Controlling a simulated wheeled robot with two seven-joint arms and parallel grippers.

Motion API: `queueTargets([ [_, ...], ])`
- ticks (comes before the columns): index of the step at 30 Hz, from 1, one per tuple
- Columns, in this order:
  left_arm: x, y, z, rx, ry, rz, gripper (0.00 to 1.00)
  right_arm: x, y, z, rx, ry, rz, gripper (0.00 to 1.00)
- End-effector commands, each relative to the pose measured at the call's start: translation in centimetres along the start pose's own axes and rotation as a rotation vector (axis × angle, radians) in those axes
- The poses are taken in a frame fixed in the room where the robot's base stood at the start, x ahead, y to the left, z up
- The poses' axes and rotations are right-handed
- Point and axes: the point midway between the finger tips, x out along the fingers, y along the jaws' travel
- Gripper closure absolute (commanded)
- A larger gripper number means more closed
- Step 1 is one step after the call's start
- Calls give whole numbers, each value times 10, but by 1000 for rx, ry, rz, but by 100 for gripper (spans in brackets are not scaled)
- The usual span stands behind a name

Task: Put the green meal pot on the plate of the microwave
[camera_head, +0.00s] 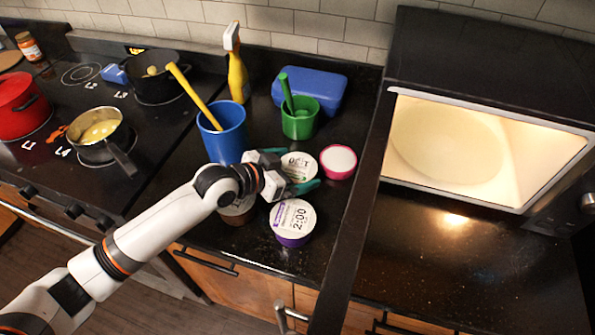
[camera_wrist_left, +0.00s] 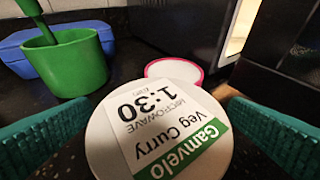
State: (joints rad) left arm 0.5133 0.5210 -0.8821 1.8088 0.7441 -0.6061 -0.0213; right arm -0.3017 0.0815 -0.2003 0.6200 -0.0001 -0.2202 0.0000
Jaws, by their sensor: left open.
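The green meal pot (camera_head: 299,164) stands on the dark counter, with a white lid. Its lid, with a green "Veg Curry" label (camera_wrist_left: 200,150), fills the middle of the left wrist view. My left gripper (camera_head: 290,171) is open, with its teal fingers on either side of the pot; I cannot tell whether they touch it. The gripper hides part of the pot in the head view. The microwave (camera_head: 480,60) stands at the right, open and lit. Its round pale plate (camera_head: 450,150) shows inside, empty. My right gripper is not in view.
A purple pot (camera_head: 293,221) and a pink-rimmed pot (camera_head: 338,161) stand close by, with a brown pot partly hidden under my arm. A blue cup (camera_head: 222,135), green cup (camera_head: 299,122) and spray bottle (camera_head: 237,70) are behind. The open microwave door (camera_head: 350,230) stands between pots and microwave.

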Motion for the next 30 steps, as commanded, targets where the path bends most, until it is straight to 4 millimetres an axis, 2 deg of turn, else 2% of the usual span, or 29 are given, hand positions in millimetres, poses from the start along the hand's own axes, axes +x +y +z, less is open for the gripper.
queueTargets([
  [4,0,0,0,1,0,0,0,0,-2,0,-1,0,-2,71],
  [12,0,0,-1,0,1,1,44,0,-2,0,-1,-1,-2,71],
  [15,-1,0,1,1,-3,1,57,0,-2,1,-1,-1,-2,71],
  [23,-4,0,7,3,-5,1,57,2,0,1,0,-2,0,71],
  [30,-23,1,47,7,-8,1,57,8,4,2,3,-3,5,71],
])
